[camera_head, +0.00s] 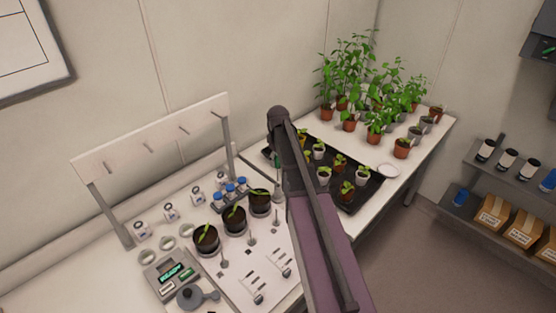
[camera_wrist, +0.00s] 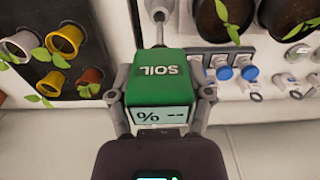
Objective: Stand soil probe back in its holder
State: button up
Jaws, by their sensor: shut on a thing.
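My gripper (camera_wrist: 161,92) is shut on the soil probe (camera_wrist: 158,70), a green block marked SOIL with a small display reading "% --". A finger presses on each side of it. Its thin metal shaft points away from the wrist camera, towards a grey round part (camera_wrist: 157,9) at the top edge; I cannot tell whether this is the holder or whether they touch. In the head view my arm covers most of the gripper, and only a bit of the green probe (camera_head: 275,159) shows beside the dark plant tray. I cannot make out the holder there.
The dark tray (camera_head: 372,190) of small potted seedlings lies close to the right of my gripper. Dark pots (camera_head: 235,219), a rack of blue-capped bottles (camera_head: 231,190) and a scale (camera_head: 171,275) stand to the left. A peg rail (camera_head: 150,137) rises behind. Taller plants (camera_head: 345,75) stand at the back.

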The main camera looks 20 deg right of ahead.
aim_at(278, 176)
jog(key=shift+f+b, duration=0.5)
jog(key=shift+f, duration=0.3)
jog(key=shift+f+b, duration=3.65)
jog(key=shift+b, duration=0.05)
dwell(1.0)
dwell(0.4)
jog(key=o, duration=1.3)
